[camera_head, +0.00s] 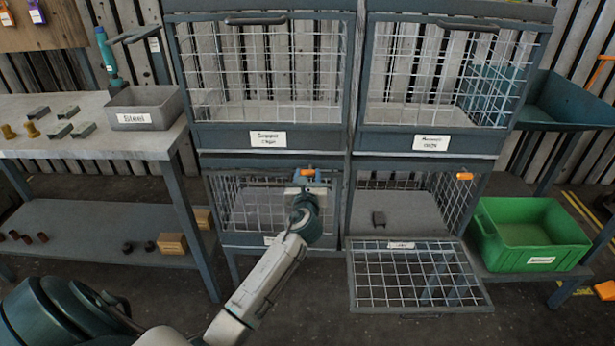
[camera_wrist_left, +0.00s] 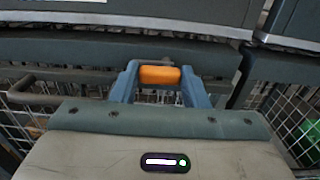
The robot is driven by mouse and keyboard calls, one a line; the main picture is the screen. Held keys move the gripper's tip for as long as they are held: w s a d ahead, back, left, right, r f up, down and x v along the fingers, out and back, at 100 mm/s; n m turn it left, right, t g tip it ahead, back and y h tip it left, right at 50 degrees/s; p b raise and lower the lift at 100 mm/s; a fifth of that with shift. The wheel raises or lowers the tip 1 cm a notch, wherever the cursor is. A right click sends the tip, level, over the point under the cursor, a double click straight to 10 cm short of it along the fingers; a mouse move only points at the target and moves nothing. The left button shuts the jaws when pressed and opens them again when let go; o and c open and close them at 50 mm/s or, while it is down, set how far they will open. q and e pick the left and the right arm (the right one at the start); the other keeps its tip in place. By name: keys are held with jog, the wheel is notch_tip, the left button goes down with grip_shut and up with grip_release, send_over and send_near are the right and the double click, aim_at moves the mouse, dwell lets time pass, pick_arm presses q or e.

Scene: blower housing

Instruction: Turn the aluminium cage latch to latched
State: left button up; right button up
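An orange latch handle (camera_head: 307,172) lies flat, sideways, at the top right of the closed lower left cage (camera_head: 245,205). My left gripper (camera_head: 306,183) is at this handle. In the left wrist view the orange handle (camera_wrist_left: 160,75) fills the space between the two blue fingers (camera_wrist_left: 160,84), which appear to touch its ends. The arm hides part of the door and its label, so I cannot read which metal this cage is for. My right gripper is in neither view.
Two closed cages stand above. A green bin (camera_head: 530,235) is at right, a bench with a grey bin (camera_head: 145,104) at left.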

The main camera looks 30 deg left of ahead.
pick_arm(q)
jog(key=c, duration=0.4)
